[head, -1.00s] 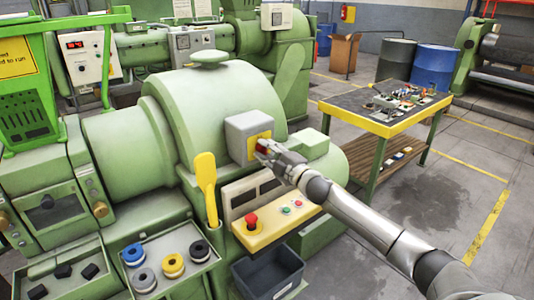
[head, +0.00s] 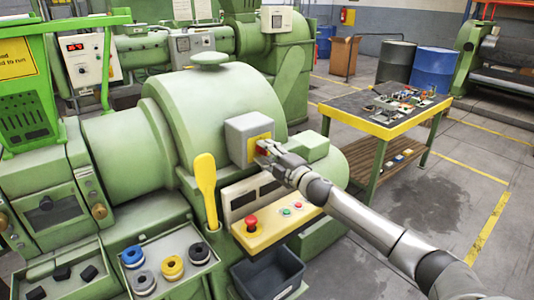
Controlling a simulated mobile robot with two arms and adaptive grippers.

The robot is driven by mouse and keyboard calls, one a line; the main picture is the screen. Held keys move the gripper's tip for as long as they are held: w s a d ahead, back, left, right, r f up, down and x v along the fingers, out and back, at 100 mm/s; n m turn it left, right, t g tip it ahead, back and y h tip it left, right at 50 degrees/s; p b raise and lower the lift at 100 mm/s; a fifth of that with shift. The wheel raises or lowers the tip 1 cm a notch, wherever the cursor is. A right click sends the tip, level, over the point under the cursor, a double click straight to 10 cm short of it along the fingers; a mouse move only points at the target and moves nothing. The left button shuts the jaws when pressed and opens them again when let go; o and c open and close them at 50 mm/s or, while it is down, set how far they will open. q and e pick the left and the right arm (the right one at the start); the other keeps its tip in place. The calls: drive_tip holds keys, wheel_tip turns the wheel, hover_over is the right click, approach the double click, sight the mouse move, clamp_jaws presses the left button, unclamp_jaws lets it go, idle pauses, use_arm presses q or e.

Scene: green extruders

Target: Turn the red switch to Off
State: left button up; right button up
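The red switch (head: 261,148) sits on a yellow plate (head: 252,141) on the front of a grey box (head: 236,137) on the green extruder. Only a little red shows, as my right gripper covers most of it. My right gripper (head: 264,153) comes in from the right with its fingertips at the switch. Its fingers and the switch overlap, so I cannot tell whether they grip it. The switch's position cannot be read. My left gripper is not in view.
Below is a yellow panel (head: 270,228) with a red mushroom button (head: 251,222). A dark bin (head: 268,276) sits underneath. A workbench (head: 385,130) with tools stands at the right.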

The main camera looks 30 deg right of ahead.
drive_tip(key=shift+o, duration=0.4)
drive_tip(key=s+d, duration=0.1)
drive_tip(key=s, duration=1.1)
drive_tip(key=shift+f, duration=0.3)
idle(0.3)
